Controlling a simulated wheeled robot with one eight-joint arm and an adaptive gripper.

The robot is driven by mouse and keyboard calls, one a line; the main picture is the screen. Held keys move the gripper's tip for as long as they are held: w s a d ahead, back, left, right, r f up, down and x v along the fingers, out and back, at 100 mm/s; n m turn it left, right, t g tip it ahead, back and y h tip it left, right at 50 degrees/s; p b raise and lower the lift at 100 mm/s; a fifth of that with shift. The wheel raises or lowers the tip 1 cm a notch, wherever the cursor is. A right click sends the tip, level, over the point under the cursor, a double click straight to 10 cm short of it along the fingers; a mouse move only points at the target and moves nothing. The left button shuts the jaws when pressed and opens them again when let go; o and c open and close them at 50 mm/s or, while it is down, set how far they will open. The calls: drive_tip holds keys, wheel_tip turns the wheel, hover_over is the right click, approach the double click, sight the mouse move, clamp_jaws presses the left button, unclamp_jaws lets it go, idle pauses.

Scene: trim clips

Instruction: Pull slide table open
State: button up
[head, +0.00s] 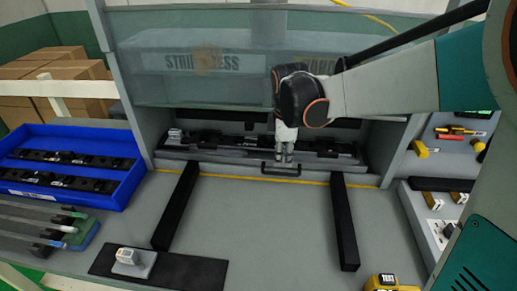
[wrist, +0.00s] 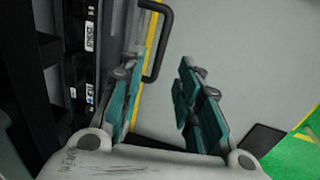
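The slide table (head: 225,158) is a grey tray carrying dark trim parts, sitting at the back of the workbench, inside the machine opening. Its black bar handle (head: 281,171) is on its front edge, just behind a yellow line. My gripper (head: 284,158) points down just above and behind the handle. In the wrist view my gripper (wrist: 160,78) has its two teal-padded fingers apart with nothing between them. The handle (wrist: 161,45) shows there just beyond the left finger, near its tip. I cannot tell whether they touch.
Two black rails (head: 176,206) and (head: 344,222) run forward on the bare grey bench top. A blue bin (head: 60,190) with dark parts stands left. A black mat (head: 190,272) with a small device lies in front. A glass panel (head: 180,85) hangs above the opening.

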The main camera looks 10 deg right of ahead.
sight(282, 173)
drive_tip(key=f+b, duration=0.1)
drive_tip(key=f, duration=0.1)
drive_tip(key=w+f, duration=0.1)
drive_tip(key=f, duration=0.2)
drive_tip(key=f+b, duration=0.1)
drive_tip(key=f, duration=0.2)
drive_tip(key=shift+w+d+b, duration=0.15)
drive_tip(key=shift+d+b, duration=0.1)
drive_tip(key=shift+b, duration=0.1)
clamp_jaws()
